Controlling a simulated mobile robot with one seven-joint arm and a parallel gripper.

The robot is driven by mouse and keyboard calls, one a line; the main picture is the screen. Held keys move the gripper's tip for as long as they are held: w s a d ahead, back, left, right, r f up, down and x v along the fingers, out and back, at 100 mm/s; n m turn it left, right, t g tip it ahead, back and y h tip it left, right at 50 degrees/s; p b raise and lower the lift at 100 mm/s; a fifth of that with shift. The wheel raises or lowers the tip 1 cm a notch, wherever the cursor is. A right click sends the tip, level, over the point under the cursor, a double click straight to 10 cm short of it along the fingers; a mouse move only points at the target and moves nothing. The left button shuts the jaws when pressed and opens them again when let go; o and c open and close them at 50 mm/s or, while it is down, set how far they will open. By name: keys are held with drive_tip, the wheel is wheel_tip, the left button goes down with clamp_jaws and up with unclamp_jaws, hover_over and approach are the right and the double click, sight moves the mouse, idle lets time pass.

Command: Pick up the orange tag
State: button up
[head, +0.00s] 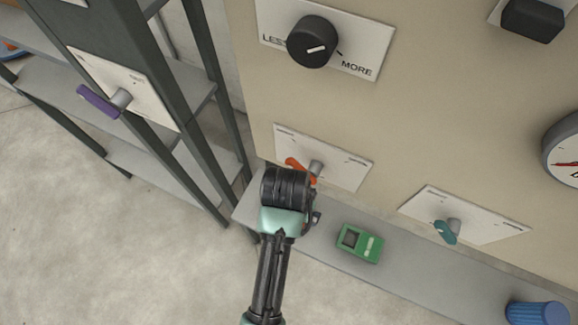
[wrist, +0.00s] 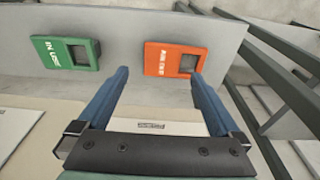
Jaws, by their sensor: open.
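The orange tag (wrist: 168,59) lies flat on the grey shelf in the wrist view, with a dark square window and print on its face. My gripper (wrist: 160,75) is open, its two blue fingers apart and pointing toward the tag, with nothing between them. The tag's edge shows between and just beyond the fingertips, with no clear contact. In the head view my arm end (head: 287,192) hides the fingers, and the orange tag is not visible there.
A similar green tag (head: 360,243) lies on the grey shelf (head: 310,246), also in the wrist view (wrist: 66,53). An orange lever (head: 298,166) on a white plate is close behind my wrist. A teal lever (head: 445,231) and blue ribbed cylinder (head: 536,313) are right; a dark rack stands left.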

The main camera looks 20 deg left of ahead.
drive_tip(key=shift+w+a+f, duration=0.1)
drive_tip(key=shift+w+f, duration=0.1)
drive_tip(key=shift+f, duration=0.4)
drive_tip(key=shift+w+f+p, duration=0.25)
drive_tip(key=shift+f+p, duration=0.15)
drive_tip(key=shift+f, duration=0.85)
drive_tip(key=shift+w+f+p, duration=0.25)
drive_tip(key=shift+f+p, duration=0.15)
drive_tip(key=shift+f, duration=0.8)
drive_tip(key=c, duration=1.2)
drive_tip(key=shift+c, duration=0.2)
